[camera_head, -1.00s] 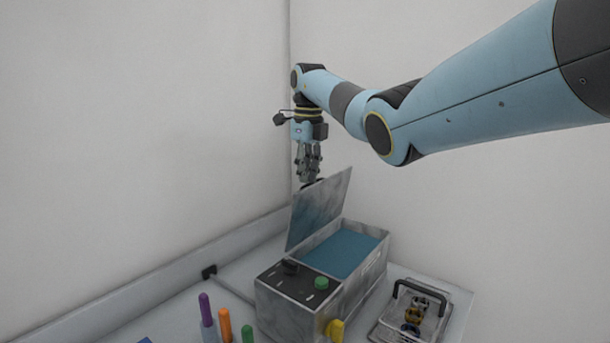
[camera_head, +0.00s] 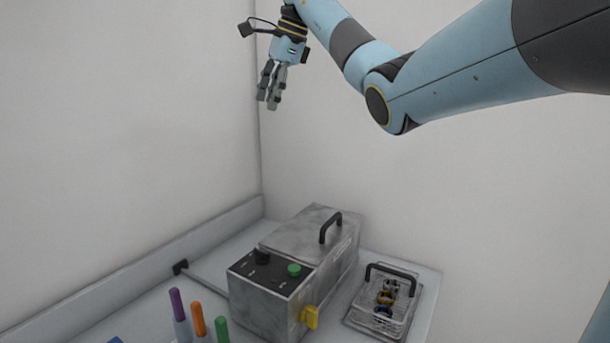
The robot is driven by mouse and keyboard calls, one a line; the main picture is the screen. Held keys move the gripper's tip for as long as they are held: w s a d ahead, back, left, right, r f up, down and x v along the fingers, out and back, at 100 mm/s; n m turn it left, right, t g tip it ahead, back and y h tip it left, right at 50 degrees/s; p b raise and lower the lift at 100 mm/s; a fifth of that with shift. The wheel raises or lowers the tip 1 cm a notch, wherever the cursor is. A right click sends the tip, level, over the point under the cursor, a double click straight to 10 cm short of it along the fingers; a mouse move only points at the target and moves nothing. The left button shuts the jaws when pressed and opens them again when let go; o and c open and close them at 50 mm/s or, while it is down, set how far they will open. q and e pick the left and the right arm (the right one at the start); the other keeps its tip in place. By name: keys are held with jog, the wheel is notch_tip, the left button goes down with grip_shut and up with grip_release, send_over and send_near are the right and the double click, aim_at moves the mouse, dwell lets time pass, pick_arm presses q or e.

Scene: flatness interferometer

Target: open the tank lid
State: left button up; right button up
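The tank (camera_head: 275,308) is a grey metal box on the bench, with a dark control panel on its front part. Its lid (camera_head: 300,237) lies flat and shut over the rear part, with a black arched handle (camera_head: 330,227) standing on it. The water inside is hidden. My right gripper (camera_head: 267,104) hangs high above and to the left of the lid, well apart from it. Its fingers point down and hold nothing; they look close together, but at this angle their opening is unclear. My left gripper is out of view.
The panel has a green button (camera_head: 294,270) and a black knob (camera_head: 262,257); a yellow tap-like part (camera_head: 310,318) sticks out in front. A rack with a black handle (camera_head: 391,271) stands right. Several coloured pens stand front left. Walls close in the back and left.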

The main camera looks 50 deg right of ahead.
jog(key=s+d+f+n+g+b, duration=0.1)
jog(key=s+f+n, duration=0.2)
jog(key=s, duration=0.2)
jog(key=s+d+f+n+b, duration=0.1)
jog(key=s+d+f+n, duration=0.1)
jog(key=s+f+n, duration=0.3)
notch_tip(320, 180, down, 10)
jog(key=w+m+h+p, duration=0.1)
jog(key=p, duration=0.1)
jog(key=shift+f, duration=0.25)
grip_shut()
jog(key=c, duration=0.7)
grip_release()
jog(key=o, duration=0.7)
jog(key=shift+r, duration=0.1)
